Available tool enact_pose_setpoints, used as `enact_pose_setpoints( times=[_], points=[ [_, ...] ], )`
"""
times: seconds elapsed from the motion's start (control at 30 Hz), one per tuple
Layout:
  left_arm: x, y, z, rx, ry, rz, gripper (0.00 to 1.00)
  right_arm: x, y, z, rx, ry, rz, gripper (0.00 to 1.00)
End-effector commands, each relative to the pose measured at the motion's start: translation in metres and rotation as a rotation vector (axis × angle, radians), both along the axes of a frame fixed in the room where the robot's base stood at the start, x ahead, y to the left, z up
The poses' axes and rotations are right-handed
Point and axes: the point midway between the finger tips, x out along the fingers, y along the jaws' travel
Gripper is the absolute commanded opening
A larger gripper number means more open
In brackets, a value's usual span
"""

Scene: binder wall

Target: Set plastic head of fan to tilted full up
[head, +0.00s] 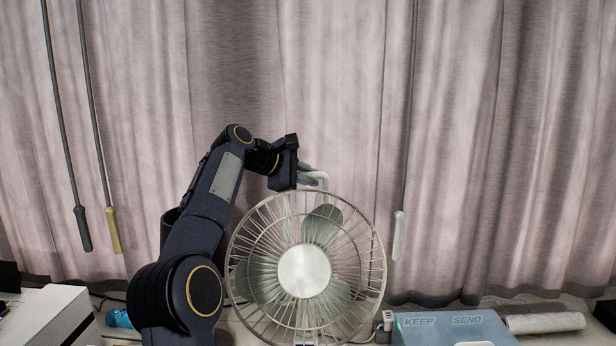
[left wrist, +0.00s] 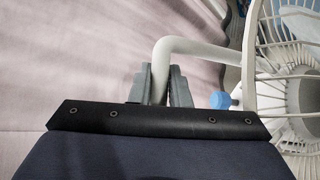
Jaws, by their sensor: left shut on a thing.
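The fan (head: 303,271) stands in front of the curtain in the head view, with a round wire cage and a pale hub facing me. A white tube handle (head: 322,178) rises at the top of its head. My left gripper (head: 308,176) reaches over from the left to this handle. In the left wrist view the two grey fingers (left wrist: 160,86) are shut on the white handle (left wrist: 185,47), one on each side. The fan's cage (left wrist: 262,70) and a blue knob (left wrist: 221,100) show at the right. My right gripper is in neither view.
A blue box marked KEEP and SEND (head: 450,328) and a white roll (head: 543,323) lie right of the fan. A white box (head: 50,318) and a blue object (head: 119,318) are at the left.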

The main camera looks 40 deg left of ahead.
Motion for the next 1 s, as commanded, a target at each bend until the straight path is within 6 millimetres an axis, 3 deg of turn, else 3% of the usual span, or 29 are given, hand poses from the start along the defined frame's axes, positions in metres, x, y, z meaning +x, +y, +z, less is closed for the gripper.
enact_pose_setpoints(
  times=[0.13,0.17,0.3,0.67,1.0],
  points=[
    [0.001,0.001,-0.002,-0.001,0.002,0.002,0.0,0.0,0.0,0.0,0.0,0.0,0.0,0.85],
    [0.001,0.001,-0.002,-0.001,0.002,0.002,0.2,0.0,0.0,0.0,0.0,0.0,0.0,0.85],
    [0.0,0.001,-0.002,0.0,0.001,0.002,0.38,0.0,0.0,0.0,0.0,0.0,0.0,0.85],
    [-0.005,0.002,0.002,0.001,-0.002,0.003,0.38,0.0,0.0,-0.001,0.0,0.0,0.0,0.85],
    [-0.053,0.013,0.026,0.001,0.0,0.004,0.38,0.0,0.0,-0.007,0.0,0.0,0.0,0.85]
  ],
)
